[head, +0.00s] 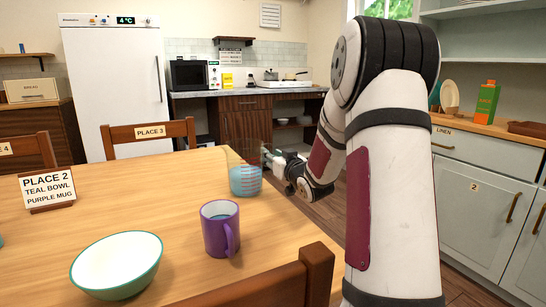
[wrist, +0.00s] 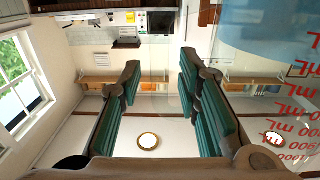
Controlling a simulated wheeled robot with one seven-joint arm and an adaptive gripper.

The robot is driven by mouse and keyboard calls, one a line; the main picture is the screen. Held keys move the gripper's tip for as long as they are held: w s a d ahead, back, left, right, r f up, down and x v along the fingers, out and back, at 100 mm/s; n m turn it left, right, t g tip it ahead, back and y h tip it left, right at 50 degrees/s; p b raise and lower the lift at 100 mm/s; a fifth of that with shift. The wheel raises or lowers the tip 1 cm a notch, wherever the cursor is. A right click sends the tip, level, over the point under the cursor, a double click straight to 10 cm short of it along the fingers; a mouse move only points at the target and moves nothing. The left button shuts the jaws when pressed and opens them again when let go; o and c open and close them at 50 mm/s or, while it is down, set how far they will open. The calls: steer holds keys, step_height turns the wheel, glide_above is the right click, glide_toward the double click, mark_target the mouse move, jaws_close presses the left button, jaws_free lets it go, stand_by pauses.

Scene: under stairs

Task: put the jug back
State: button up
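A clear measuring jug (head: 246,181) with red markings and a bluish tint stands on the wooden table near its far right edge. In the wrist view the jug (wrist: 285,75) fills the right side, close to the camera, with its red mL scale showing. My gripper (head: 271,158) is just right of the jug in the head view. In the wrist view my gripper (wrist: 160,80) has its two teal-padded fingers spread apart, with no solid object seen between them. Whether a finger touches the clear jug or its handle, I cannot tell.
A purple mug (head: 220,229), a white and teal bowl (head: 117,262) and a PLACE 2 sign (head: 47,187) are on the table. Chairs stand around it. A counter (head: 480,127) runs along the right, above a drawer labelled LINEN. A fridge (head: 115,85) stands behind.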

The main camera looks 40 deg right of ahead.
steer(key=p+v, duration=0.2)
steer(key=v, duration=1)
steer(key=shift+r, duration=0.1)
